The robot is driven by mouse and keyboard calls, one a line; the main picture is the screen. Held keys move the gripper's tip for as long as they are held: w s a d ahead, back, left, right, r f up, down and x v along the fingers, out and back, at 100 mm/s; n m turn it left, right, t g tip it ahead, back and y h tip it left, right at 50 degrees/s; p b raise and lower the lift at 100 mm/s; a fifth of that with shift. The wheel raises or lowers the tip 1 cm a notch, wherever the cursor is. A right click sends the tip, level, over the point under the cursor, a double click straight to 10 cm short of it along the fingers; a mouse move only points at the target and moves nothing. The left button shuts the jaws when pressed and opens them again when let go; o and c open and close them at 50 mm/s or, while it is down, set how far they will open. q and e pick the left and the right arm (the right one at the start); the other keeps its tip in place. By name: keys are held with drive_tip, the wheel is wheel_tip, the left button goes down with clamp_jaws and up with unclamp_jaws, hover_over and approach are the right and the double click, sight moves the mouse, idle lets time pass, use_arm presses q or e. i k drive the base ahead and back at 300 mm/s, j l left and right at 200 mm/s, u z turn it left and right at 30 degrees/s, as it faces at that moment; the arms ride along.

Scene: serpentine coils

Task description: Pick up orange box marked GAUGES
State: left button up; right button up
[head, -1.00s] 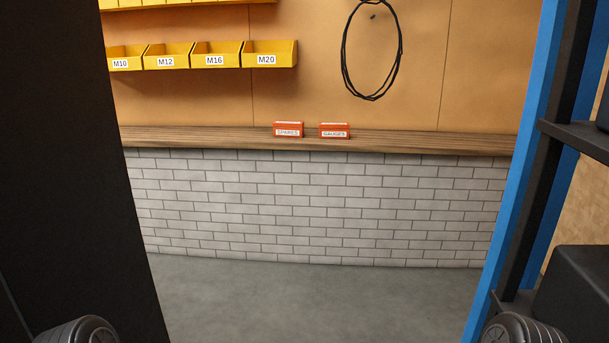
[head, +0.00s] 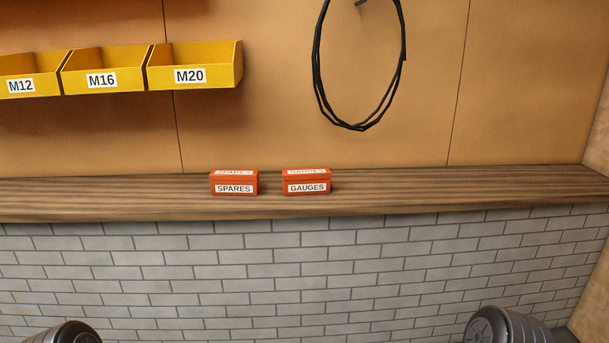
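The orange box marked GAUGES (head: 306,181) sits upright on the wooden ledge (head: 420,190), a little right of the middle of the head view. A matching orange box marked SPARES (head: 234,182) stands to its left with a small gap between them. Dark rounded parts of my own arms show at the bottom left and bottom right corners. Neither gripper's fingers are in view, and nothing touches the boxes.
Yellow bins marked M12 (head: 30,75), M16 (head: 103,70) and M20 (head: 196,65) hang on the back panel at upper left. A black cable coil (head: 316,70) hangs above the ledge. A grey brick wall (head: 290,270) stands below the ledge. The ledge beside the boxes is clear.

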sight(315, 180)
drive_tip(key=i+l, duration=1.3)
drive_tip(key=i, duration=0.15)
drive_tip(key=l+z, duration=0.05)
